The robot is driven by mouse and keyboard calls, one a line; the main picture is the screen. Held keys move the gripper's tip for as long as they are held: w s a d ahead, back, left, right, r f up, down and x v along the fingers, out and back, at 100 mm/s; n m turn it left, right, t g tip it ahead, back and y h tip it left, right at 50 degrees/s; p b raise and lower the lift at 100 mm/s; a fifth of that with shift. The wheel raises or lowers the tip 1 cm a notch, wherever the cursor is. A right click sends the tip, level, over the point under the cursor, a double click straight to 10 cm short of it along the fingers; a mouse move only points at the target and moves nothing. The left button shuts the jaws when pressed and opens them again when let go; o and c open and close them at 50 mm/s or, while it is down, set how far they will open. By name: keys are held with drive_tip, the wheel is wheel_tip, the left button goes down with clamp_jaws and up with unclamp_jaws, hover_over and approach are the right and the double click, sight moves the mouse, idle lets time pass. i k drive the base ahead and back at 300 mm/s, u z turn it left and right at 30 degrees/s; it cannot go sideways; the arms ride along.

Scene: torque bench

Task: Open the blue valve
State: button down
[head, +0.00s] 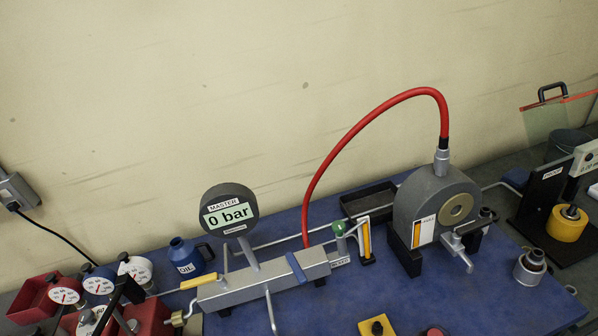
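The grey manifold block (225,291) sits on the blue bench mat, running from lower left to upper right. A blue valve lever (297,267) lies across the top of the block near its right end. A yellow lever (199,281) is at the block's left end, lying roughly along it. A green knob (338,228) stands just past the right end. The round master gauge (230,210) rises above the block and reads 0 bar. My gripper is not in view, so its state and its distance from the blue lever do not show.
A red hose (349,136) arches from behind the block to a grey round tool (430,200). A blue oil can (187,258) stands behind the block's left end. Red boxes with dial gauges (97,286) crowd the lower left. Bare blue mat (480,295) shows at the right front.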

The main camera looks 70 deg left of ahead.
sight(292, 262)
drive_tip(key=u, duration=2.2)
drive_tip(key=k, duration=0.65)
drive_tip(key=z, duration=1.35)
drive_tip(key=i, duration=1)
drive_tip(key=z, duration=0.05)
